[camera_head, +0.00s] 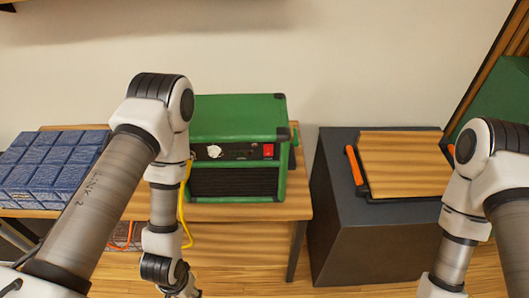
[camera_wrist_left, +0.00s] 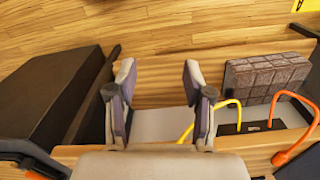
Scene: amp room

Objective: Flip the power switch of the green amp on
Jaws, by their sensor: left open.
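The green amp (camera_head: 238,117) stands on a wooden table, with its front panel facing me. A red power switch (camera_head: 268,151) sits at the right end of the panel, and a white round part (camera_head: 214,151) is at the left. I cannot tell the switch's position. My left arm passes in front of the amp's left side. My left gripper points down, low in front of the table; in the left wrist view its two fingers (camera_wrist_left: 158,80) are apart with nothing between them. My right arm comes in at the right, but its gripper is outside the picture.
The wooden table (camera_head: 298,205) also bears a blue padded block (camera_head: 52,165) at the left. A yellow cable (camera_head: 185,205) hangs by the amp. A dark cabinet (camera_head: 345,240) with a wooden-topped, orange-handled item (camera_head: 403,165) stands to the right. A brown block (camera_wrist_left: 268,78) shows in the wrist view.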

